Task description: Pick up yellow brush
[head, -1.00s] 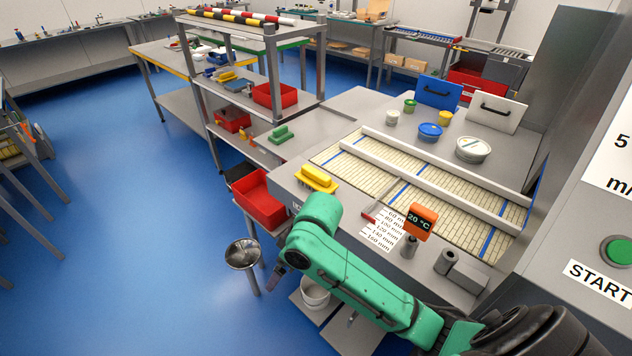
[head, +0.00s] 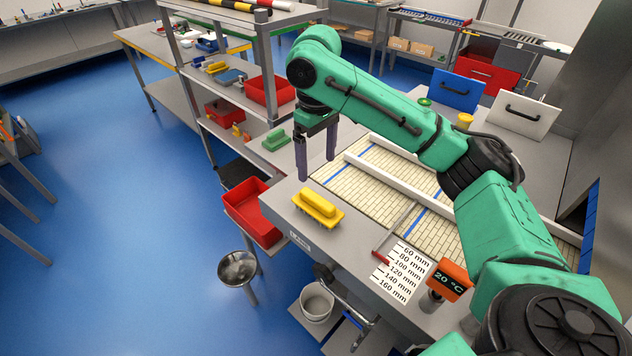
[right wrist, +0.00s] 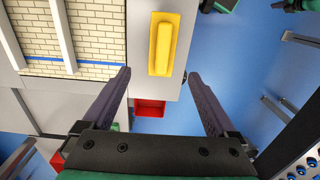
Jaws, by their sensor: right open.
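The yellow brush (head: 319,207) lies on the grey bench near its left front edge, its bristles downward and its handle block on top. My right gripper (head: 317,168) is open and empty, pointing down above the bench, just behind the brush in the head view. In the right wrist view both fingers of the gripper (right wrist: 160,72) are spread apart, with nothing between them. My left gripper is not in view.
A green brush (head: 275,139) sits on the side shelf. A tiled panel with white rails (head: 420,195) lies right of the brush. An orange temperature display (head: 450,280) stands near the front.

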